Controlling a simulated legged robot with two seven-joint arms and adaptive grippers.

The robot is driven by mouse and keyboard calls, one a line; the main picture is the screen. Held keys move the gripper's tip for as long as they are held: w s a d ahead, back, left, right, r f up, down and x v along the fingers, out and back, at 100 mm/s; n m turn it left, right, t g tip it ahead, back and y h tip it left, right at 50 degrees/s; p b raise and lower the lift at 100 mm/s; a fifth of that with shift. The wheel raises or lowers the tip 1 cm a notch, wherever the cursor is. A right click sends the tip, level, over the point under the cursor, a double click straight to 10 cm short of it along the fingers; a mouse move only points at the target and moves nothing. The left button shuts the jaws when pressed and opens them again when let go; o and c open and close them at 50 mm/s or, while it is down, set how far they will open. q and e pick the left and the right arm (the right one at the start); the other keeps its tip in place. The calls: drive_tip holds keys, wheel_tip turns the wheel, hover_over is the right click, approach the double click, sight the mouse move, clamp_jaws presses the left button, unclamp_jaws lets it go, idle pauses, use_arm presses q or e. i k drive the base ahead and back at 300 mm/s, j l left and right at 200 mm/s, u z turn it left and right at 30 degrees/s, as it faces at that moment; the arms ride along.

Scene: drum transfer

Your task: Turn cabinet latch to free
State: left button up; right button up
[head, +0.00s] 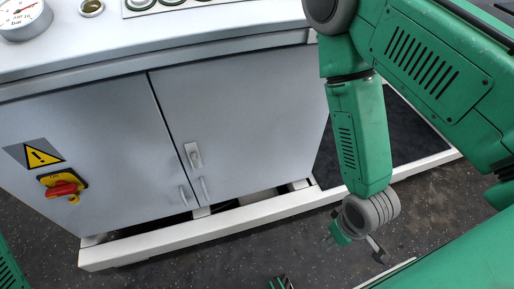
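The grey cabinet (240,110) has two doors that look closed. A small pale latch (193,155) sits on the right door beside the seam, upright. Two slim handles, left (184,196) and right (204,188), are below it on either side of the seam. My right gripper (352,246) hangs over the floor, right of and below the latch and well away from it. Its fingers look spread, with nothing between them. What looks like the tip of my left gripper (280,284) shows at the bottom edge, mostly cut off.
A red rotary switch (62,187) on a yellow plate and a warning sign (40,154) are on the left door. A pressure gauge (22,18) stands on the cabinet top. A white base rail (240,216) runs along the front. The dark floor (200,262) before it looks clear.

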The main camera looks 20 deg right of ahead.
sight(194, 155)
drive_tip(key=k+z, duration=0.15)
drive_tip(key=z, duration=0.25)
drive_tip(key=k+z, duration=0.15)
drive_tip(key=z, duration=0.25)
drive_tip(key=k+z, duration=0.15)
drive_tip(key=z, duration=0.25)
